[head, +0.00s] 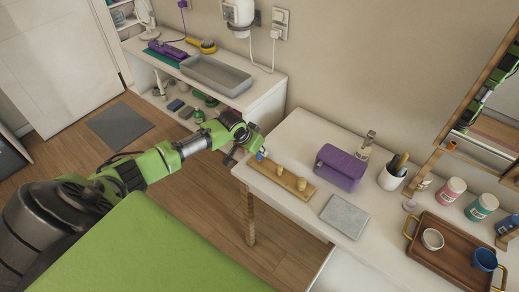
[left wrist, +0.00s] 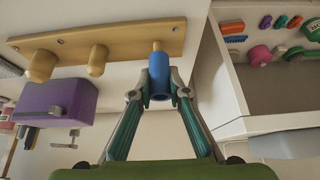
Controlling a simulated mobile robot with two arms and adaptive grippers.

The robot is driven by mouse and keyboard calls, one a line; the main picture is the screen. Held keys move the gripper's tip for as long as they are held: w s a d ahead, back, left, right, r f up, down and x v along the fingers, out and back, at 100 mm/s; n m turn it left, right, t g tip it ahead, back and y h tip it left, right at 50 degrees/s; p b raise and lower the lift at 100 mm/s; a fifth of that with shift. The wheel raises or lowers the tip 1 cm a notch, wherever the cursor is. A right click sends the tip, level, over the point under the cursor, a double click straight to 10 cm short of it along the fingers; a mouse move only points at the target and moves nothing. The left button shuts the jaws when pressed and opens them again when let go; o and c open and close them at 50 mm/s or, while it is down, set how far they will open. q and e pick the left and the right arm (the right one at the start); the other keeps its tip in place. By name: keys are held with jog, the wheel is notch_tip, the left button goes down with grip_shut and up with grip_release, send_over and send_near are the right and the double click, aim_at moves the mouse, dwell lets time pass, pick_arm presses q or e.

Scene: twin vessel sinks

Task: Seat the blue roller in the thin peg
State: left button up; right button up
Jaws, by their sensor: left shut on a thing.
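The blue roller (left wrist: 160,75) is a short hollow cylinder. My left gripper (left wrist: 160,92) is shut on it, a finger on each side. The roller lines up with the thin peg (left wrist: 157,46) at one end of the wooden peg board (left wrist: 128,42). The peg's tip meets the roller's far end; I cannot tell how far the roller is around it. Two thicker pegs stand farther along the board. In the head view the roller (head: 260,155) is at the left end of the board (head: 290,187). My right gripper is not in view.
A purple object (head: 341,167) and a grey slab (head: 345,215) lie beside the board on the white counter. A white cup with brushes (head: 390,179), jars and a wooden tray (head: 408,236) stand to the right. A shelf unit with a grey basin (head: 215,75) stands behind.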

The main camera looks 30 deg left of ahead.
pick_arm(q)
jog(key=shift+f+b, duration=0.7)
jog(key=shift+f, duration=0.5)
jog(key=o, duration=0.9)
jog(key=shift+c, duration=0.2)
jog(key=v, duration=1.2)
